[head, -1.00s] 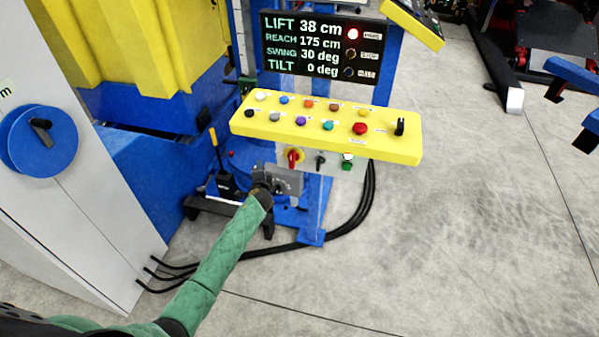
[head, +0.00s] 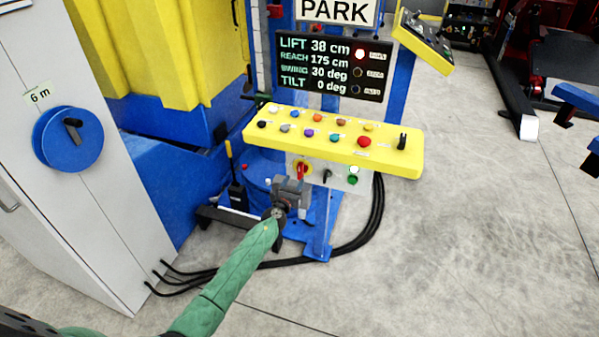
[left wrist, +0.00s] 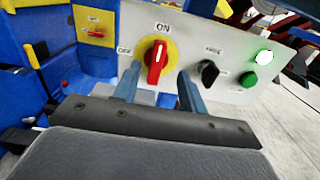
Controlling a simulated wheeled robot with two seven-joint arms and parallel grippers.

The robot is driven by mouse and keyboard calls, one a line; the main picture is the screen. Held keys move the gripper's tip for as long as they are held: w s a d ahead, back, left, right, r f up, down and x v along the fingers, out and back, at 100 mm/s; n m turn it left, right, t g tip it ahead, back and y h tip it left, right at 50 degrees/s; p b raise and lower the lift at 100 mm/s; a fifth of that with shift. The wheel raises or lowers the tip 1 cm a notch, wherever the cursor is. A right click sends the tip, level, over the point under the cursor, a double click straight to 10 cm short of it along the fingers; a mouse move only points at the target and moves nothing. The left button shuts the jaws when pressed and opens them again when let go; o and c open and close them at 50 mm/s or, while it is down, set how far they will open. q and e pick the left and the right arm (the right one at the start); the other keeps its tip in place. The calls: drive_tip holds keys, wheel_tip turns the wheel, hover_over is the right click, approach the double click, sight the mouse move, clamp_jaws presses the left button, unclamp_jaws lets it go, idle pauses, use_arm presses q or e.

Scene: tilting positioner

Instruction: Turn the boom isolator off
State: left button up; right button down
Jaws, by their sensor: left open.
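The isolator is a red rotary handle on a yellow disc (head: 301,169) on the grey panel under the yellow console. In the left wrist view the red handle (left wrist: 156,62) stands nearly upright, its top toward the ON label; OFF is at its left. My left gripper (head: 296,186) is just in front of and below it in the head view. In the left wrist view the open fingers (left wrist: 158,88) point at the panel, one on each side of the handle's lower part. I cannot tell whether they touch it. My right gripper is not in view.
A black selector knob (left wrist: 208,73), a green button (left wrist: 249,81) and a lit green lamp (left wrist: 264,57) sit to the right. Another red handle on a yellow plate (left wrist: 95,33) is at the left. The yellow console (head: 335,140) overhangs the panel. Black cables (head: 372,215) hang beside the post.

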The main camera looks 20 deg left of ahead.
sight(299, 170)
use_arm(q)
drive_tip(key=w+b, duration=0.1)
drive_tip(key=w, duration=0.4)
drive_tip(key=shift+w+f, duration=0.15)
drive_tip(key=shift+w, duration=1)
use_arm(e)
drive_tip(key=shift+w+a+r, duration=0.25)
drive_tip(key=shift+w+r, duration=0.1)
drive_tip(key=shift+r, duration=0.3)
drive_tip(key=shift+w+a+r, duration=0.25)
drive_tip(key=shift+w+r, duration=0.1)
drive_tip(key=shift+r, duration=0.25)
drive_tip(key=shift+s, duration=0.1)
use_arm(q)
clamp_jaws()
